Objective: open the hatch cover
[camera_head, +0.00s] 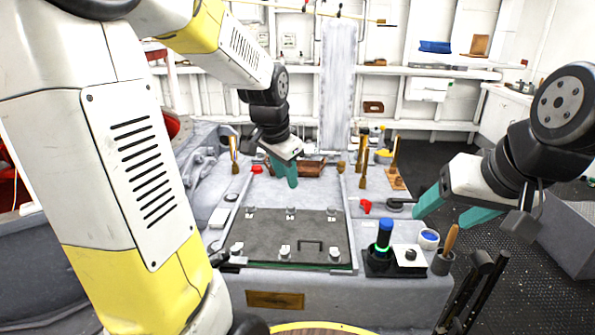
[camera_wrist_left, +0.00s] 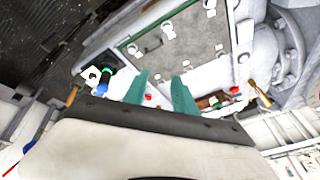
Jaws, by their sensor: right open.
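The hatch cover (camera_head: 275,232) is a dark grey panel lying flat in a pale frame on the grey block. A dark handle (camera_head: 310,243) sits near its front edge, and several pale latches stand along its front and back edges. In the left wrist view the hatch cover (camera_wrist_left: 196,48) shows beyond the fingertips. My left gripper (camera_head: 284,172) is beyond the cover's back edge, apart from it. Its teal fingers have a gap with nothing between them (camera_wrist_left: 160,80). My right gripper (camera_head: 455,212) is open and empty, to the right of the cover.
A blue-topped cylinder with a green ring (camera_head: 384,236), a small white box (camera_head: 409,255), a blue-filled cup (camera_head: 428,239) and a wooden-handled tool in a pot (camera_head: 443,262) stand right of the cover. Red pieces (camera_head: 366,206) and upright wooden-handled tools (camera_head: 234,155) flank it.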

